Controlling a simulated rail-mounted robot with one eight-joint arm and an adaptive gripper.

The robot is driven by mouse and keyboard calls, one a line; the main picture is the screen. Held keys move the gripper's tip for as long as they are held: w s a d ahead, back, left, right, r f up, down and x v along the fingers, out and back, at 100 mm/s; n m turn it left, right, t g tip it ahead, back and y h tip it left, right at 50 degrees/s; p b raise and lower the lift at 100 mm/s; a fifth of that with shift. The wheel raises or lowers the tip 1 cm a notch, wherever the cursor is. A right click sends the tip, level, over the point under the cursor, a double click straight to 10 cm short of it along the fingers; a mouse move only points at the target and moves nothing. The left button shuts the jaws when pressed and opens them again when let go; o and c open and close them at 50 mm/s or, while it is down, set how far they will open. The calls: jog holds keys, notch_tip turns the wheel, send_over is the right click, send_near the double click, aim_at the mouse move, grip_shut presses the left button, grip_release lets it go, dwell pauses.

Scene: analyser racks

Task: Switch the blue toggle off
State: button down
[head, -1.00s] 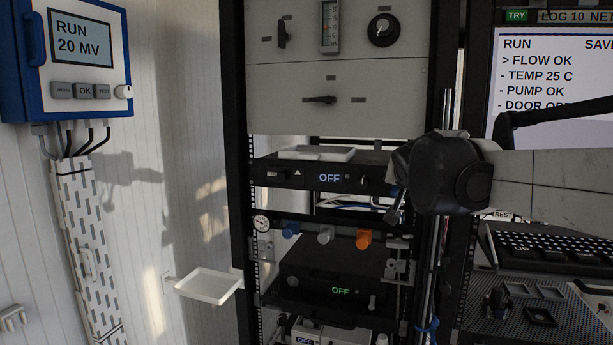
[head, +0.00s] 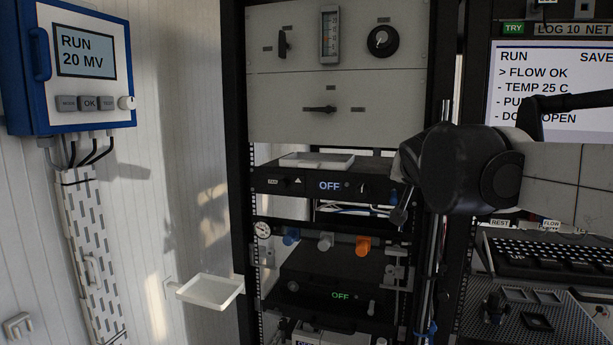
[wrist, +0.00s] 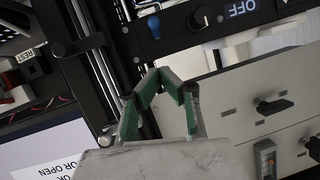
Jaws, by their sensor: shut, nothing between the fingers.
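The blue toggle (wrist: 154,26) shows in the wrist view as a small rounded blue lever on a dark panel, near the top edge. It lies beyond my fingertips and is apart from them. My gripper (wrist: 158,78) has green-lined fingers closed together at the tips, with nothing held. In the head view my gripper (head: 399,214) hangs at the right end of the black unit marked OFF (head: 300,184), in front of the rack's right side.
A black knob (wrist: 200,18) sits beside the toggle. Below the unit are blue (head: 291,237) and orange (head: 363,246) fittings. A white tray (head: 318,161) rests on the unit. A vertical rail and cables run close to my wrist. A white shelf (head: 210,291) projects at left.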

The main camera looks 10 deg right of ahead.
jog(key=s+a+b, duration=0.1)
jog(key=s+a, duration=0.1)
jog(key=s, duration=0.4)
jog(key=shift+s+r, duration=0.3)
jog(key=shift+r, duration=0.15)
jog(key=shift+f, duration=0.1)
jog(key=s+a+f+n+g+y+b, duration=0.1)
jog(key=s+a+f+n+g+b, duration=0.1)
jog(key=s+f, duration=0.5)
jog(key=s+a+f+n+g+y+b, duration=0.1)
jog(key=s+a+f+b, duration=0.3)
jog(key=f, duration=1.5)
jog(key=s+a+f+n+g+y+b, duration=0.2)
jog(key=s+a+f+g, duration=0.1)
jog(key=s+f, duration=0.6)
notch_tip(320, 180, down, 4)
jog(key=shift+s+f+n+b, duration=0.1)
jog(key=shift+s+n+b, duration=0.2)
jog(key=shift+s+b, duration=0.1)
